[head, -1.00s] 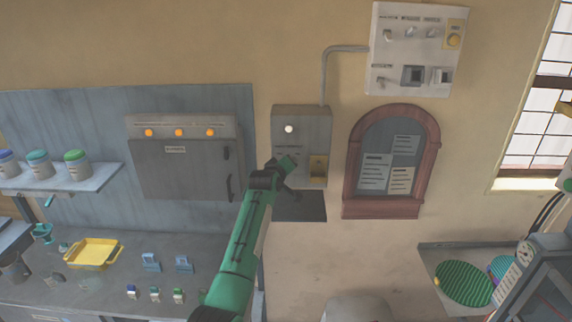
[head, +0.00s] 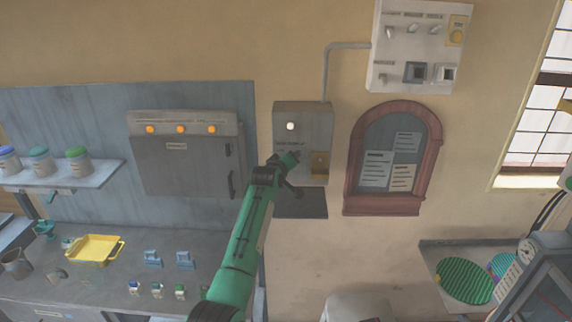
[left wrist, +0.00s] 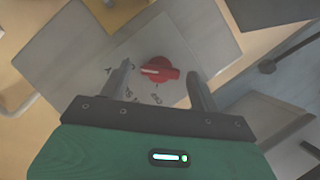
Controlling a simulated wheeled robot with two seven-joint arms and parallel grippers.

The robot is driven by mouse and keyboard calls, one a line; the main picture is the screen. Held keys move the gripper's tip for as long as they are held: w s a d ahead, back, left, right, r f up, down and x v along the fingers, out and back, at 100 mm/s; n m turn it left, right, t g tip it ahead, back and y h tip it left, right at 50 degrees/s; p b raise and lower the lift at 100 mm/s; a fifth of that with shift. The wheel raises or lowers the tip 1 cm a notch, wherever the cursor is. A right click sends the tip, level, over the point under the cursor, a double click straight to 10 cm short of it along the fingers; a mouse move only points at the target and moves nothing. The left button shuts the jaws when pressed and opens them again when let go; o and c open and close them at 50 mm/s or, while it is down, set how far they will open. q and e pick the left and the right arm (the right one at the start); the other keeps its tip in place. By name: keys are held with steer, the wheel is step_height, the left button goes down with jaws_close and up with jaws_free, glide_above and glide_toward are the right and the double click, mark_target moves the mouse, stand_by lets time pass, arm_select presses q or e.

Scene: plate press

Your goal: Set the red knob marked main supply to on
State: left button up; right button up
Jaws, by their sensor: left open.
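The red knob (left wrist: 158,70) shows in the left wrist view on a light grey panel face, with dark lettering around it that is too blurred to read. A pale mark runs along its grip. My left gripper (left wrist: 163,82) is open, with one finger on each side of the knob; I cannot tell whether either finger touches it. In the head view my left gripper (head: 291,172) is at the lower part of the grey supply box (head: 318,118) on the wall and hides the knob. The box has a white lamp (head: 290,126). My right gripper is not in view.
A yellowish plate (head: 319,164) is on the box's lower right. A dark shelf (head: 308,206) lies below it. A grey cabinet (head: 185,168) with orange lamps is to the left. A framed notice board (head: 432,165) and a switch panel (head: 411,50) are to the right.

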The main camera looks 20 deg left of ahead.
arm_select(q)
steer(key=b+v, duration=0.5)
steer(key=v, duration=0.8)
steer(key=shift+s, duration=0.35)
